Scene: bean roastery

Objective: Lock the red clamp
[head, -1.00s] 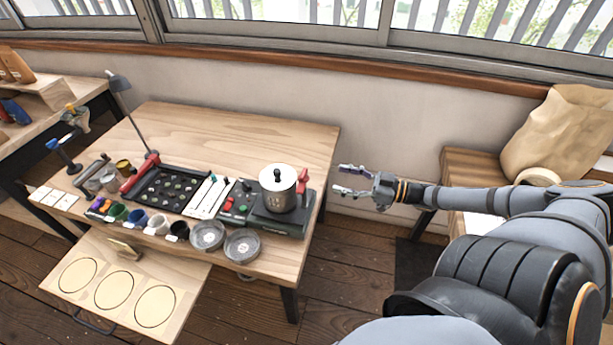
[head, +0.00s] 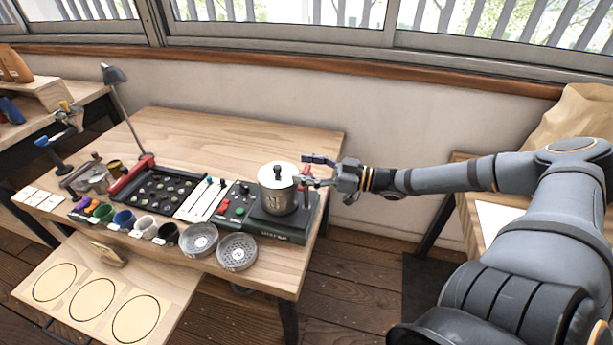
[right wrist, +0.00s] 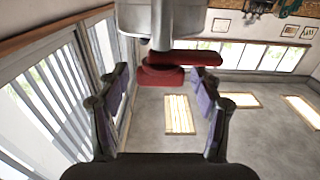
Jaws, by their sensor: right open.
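A red clamp (head: 305,173) stands at the right side of a steel pot (head: 277,198) with a white lid, by the table's right edge. It also shows in the right wrist view (right wrist: 165,75) as a flat red lever over a red block, below a grey cylindrical body. My right gripper (head: 312,171) is open, with its fingers spread on either side of the clamp. In the right wrist view the clamp lies between the fingertips, apart from both. My left gripper is not in view.
The pot stands on a dark green base (head: 302,232) on the wooden table (head: 240,130). Two round metal dishes (head: 236,252), a black tray (head: 160,190), several small cups and a lamp (head: 115,76) lie to the left. The table's back is clear.

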